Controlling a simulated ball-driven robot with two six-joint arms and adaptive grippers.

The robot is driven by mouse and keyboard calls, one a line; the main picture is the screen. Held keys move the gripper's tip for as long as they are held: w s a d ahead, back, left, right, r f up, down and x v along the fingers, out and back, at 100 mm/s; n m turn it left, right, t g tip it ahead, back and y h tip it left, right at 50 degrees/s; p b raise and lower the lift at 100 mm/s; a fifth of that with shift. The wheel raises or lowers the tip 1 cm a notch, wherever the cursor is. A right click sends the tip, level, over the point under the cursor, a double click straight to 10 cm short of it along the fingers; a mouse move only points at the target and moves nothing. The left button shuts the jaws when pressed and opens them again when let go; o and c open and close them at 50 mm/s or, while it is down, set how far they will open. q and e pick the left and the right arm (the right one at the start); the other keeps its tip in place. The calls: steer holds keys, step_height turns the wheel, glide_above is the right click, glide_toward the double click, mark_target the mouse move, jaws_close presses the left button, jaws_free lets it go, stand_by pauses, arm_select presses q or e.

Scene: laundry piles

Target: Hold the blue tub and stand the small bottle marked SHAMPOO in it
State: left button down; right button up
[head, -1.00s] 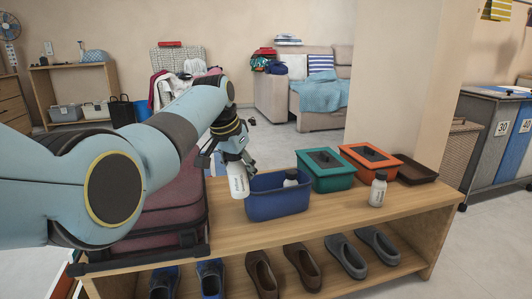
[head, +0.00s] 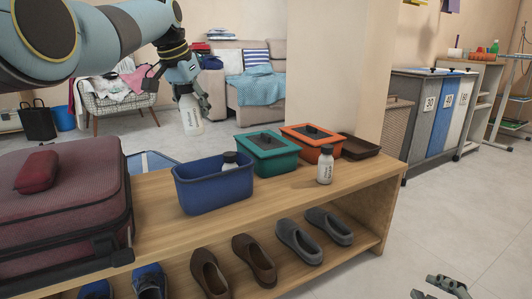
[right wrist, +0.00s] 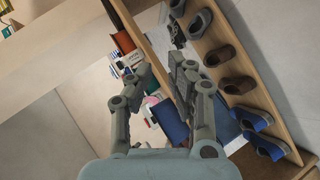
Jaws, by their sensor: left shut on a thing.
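The blue tub (head: 213,190) stands on the wooden bench top near its middle. A small bottle with a dark cap (head: 229,160) is inside it, mostly hidden by the tub's wall. My left gripper (head: 188,92) is shut on a white bottle (head: 191,118), held upright in the air above the tub's far left side, clear of it. Its label has dark writing too small to read. Another white bottle with a dark cap (head: 325,165) stands on the bench to the right, its label also unreadable. My right gripper (right wrist: 160,80) is open and empty, low at the bottom right of the head view (head: 440,287).
A maroon suitcase (head: 62,205) lies left. Several shoes sit on the lower shelf. The bench top's front right is clear.

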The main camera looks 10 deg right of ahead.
steer(key=w+a+f+n+t+y, duration=0.1)
steer(key=w+a+f+n+y, duration=0.1)
steer(key=w+a+n+y, duration=1.25)
steer(key=n+g+h, duration=0.1)
steer(key=n+h, duration=0.4)
steer(key=n, duration=1)
glide_toward(247, 156)
steer(key=x, duration=1)
steer(key=shift+w+a+f, duration=0.1)
steer(key=shift+w+f, duration=0.05)
steer(key=shift+w, duration=0.15)
jaws_close()
